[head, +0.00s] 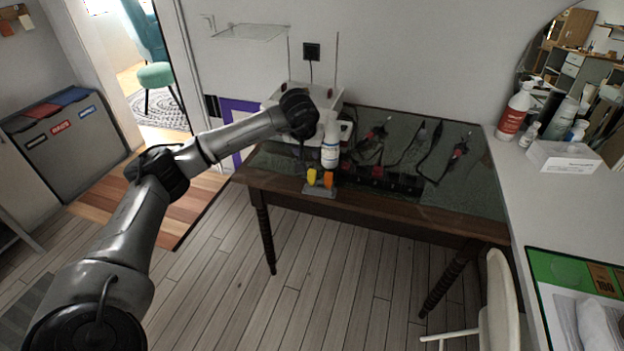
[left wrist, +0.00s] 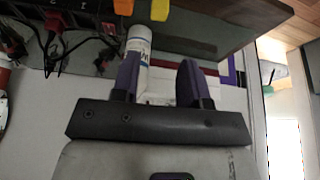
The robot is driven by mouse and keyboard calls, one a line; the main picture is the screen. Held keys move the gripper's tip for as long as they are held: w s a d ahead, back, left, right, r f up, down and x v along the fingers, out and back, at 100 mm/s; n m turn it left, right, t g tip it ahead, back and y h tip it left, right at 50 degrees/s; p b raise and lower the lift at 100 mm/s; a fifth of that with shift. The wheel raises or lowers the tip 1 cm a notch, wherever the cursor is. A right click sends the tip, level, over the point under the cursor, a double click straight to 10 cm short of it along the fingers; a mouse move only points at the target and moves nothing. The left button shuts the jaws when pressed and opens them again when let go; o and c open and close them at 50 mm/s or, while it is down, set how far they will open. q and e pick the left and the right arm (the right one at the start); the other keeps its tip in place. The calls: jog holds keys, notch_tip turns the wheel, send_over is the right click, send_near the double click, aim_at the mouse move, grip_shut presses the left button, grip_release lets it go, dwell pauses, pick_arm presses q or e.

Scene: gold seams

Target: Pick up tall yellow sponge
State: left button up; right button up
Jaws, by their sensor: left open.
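A yellow sponge (head: 312,176) stands at the table's front edge, on a small grey holder (head: 319,191). An orange block (head: 328,179) stands just right of it. In the left wrist view the yellow sponge (left wrist: 160,10) and orange block (left wrist: 123,7) are at the top edge, partly cut off. My left gripper (left wrist: 160,65) is open and empty, its two purple fingers pointing toward them but apart from them. In the head view its hand is above and behind the sponge, and its fingers are hard to make out. My right gripper is not in view.
A white bottle (head: 330,147) stands close behind the sponges; it also shows behind the left finger in the left wrist view (left wrist: 138,45). Cabled tools (head: 415,150) and a black strip (head: 385,180) lie to the right on the dark table (head: 470,190). A white machine (head: 345,100) is behind.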

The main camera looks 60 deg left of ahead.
pick_arm(q)
jog(key=b, duration=0.2)
send_over(311, 171)
jog(key=s+d, duration=0.2)
notch_tip(311, 171, down, 6)
jog(key=shift+w+a+f, duration=0.3)
jog(key=shift+w+f, duration=0.1)
jog(key=shift+f, duration=0.25)
jog(key=b+x, duration=0.3)
jog(key=x, duration=0.1)
jog(key=shift+f, duration=0.25)
jog(key=shift+f+b, duration=0.3)
jog(key=shift+a, duration=0.1)
jog(key=shift+c, duration=0.8)
jog(key=c, duration=0.5)
jog(key=shift+r, duration=0.1)
